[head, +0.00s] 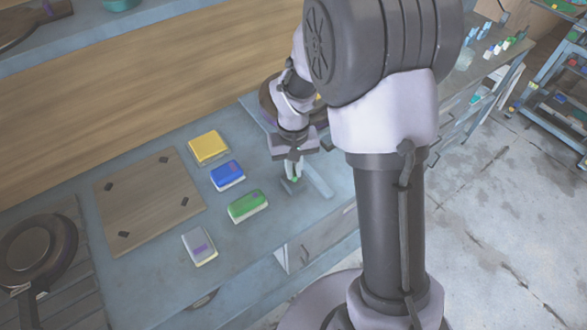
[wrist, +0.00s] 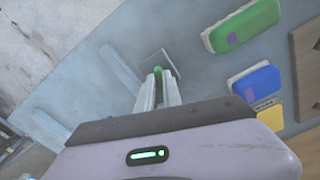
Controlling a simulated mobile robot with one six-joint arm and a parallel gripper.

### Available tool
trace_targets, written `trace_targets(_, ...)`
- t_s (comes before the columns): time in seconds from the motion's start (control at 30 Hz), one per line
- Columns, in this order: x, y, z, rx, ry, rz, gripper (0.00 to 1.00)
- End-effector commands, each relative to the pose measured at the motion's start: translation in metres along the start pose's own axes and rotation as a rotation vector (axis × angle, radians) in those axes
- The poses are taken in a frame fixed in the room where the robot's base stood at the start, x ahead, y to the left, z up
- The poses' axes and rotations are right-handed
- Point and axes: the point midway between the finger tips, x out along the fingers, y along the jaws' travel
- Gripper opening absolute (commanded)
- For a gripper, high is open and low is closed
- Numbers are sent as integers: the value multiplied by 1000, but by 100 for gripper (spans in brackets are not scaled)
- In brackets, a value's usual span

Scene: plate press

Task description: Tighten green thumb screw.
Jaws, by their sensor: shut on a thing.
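My gripper (wrist: 158,88) points down at the worktop, its two light fingers shut on the green thumb screw (wrist: 158,70). Only a little green shows at the fingertips; the rest of the screw is hidden between them. In the head view, my gripper (head: 293,170) is low over the blue-grey worktop, with a speck of the green thumb screw (head: 296,180) at its tips. A small grey plate (wrist: 146,58) lies just beyond the fingertips in the wrist view. I cannot tell how far the screw is turned in.
A pale bar (head: 318,180) lies right of the fingers. Left are green (head: 247,205), blue (head: 228,175), yellow (head: 208,147) and grey (head: 199,246) blocks. Further left is a wooden board (head: 150,205) with black corner pieces, then a dark pan (head: 35,250).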

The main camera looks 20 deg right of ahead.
Motion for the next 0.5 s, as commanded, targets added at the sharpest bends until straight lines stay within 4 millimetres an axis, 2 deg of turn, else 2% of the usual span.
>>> trace_targets(0.5, 1, 0, 0, 486, 0, 0, 0)
